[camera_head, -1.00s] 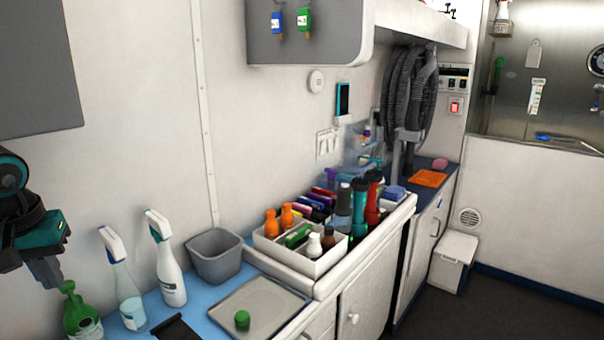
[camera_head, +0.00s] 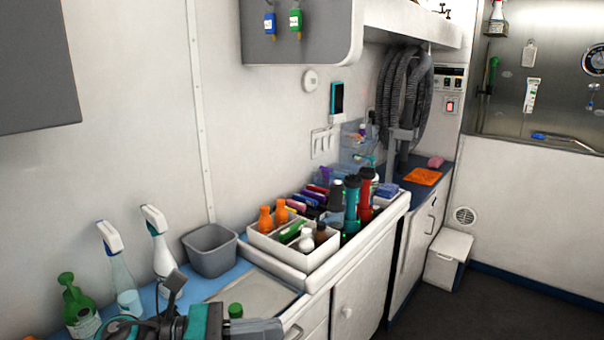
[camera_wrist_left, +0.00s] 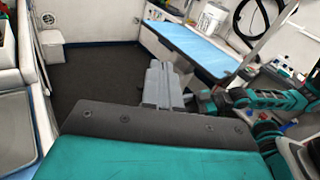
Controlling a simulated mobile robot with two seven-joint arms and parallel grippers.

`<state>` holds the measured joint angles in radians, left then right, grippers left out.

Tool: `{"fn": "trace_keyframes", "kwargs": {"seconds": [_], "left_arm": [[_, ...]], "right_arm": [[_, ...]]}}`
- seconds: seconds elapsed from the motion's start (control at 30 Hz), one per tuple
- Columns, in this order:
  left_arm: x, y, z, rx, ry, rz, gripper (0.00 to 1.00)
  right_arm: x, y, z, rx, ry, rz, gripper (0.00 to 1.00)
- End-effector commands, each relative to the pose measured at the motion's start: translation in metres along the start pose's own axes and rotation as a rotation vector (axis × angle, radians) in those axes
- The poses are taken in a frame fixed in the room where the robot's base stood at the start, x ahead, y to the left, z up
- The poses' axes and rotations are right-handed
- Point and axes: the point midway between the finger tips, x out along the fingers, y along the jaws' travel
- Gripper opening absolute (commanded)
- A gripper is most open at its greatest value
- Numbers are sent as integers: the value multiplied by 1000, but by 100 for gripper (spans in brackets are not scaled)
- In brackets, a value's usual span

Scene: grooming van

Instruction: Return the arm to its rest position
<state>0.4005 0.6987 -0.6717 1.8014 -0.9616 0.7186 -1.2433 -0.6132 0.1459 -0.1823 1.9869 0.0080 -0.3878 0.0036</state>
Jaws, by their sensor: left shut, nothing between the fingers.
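My left gripper (camera_head: 268,329) is low in the head view, in front of the counter, its fingers pointing right. It is shut and empty. The fingers also show in the left wrist view (camera_wrist_left: 160,84), above the dark floor. Part of the left arm hides the near counter edge and the lower part of a spray bottle. My right gripper does not show; teal and black arm links of mine appear at the right of the left wrist view.
Spray bottles (camera_head: 120,272), a grey bin (camera_head: 211,250) and a metal tray (camera_head: 262,290) stand on the blue counter near my arm. A white organizer (camera_head: 290,257) holds several bottles. In the left wrist view, a blue-topped table (camera_wrist_left: 190,45) stands beyond open floor (camera_wrist_left: 105,75).

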Motion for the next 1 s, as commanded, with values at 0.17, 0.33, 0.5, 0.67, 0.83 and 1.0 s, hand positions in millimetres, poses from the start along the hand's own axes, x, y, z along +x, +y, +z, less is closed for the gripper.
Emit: {"fn": "trace_keyframes", "kwargs": {"seconds": [0.17,0.33,0.5,0.67,0.83,1.0], "left_arm": [[0,9,-9,-726,-378,175,0],[-33,25,-60,-1439,-750,339,0],[-81,12,-152,-2113,-1174,502,0],[-115,-28,-228,-2545,-1552,626,0],[-130,-58,-264,2423,1575,-609,0],[-133,-63,-270,2373,1562,-597,0]], "right_arm": [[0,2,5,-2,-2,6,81],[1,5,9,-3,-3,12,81],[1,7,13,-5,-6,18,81],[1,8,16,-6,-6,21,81],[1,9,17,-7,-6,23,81],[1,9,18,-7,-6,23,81]]}}
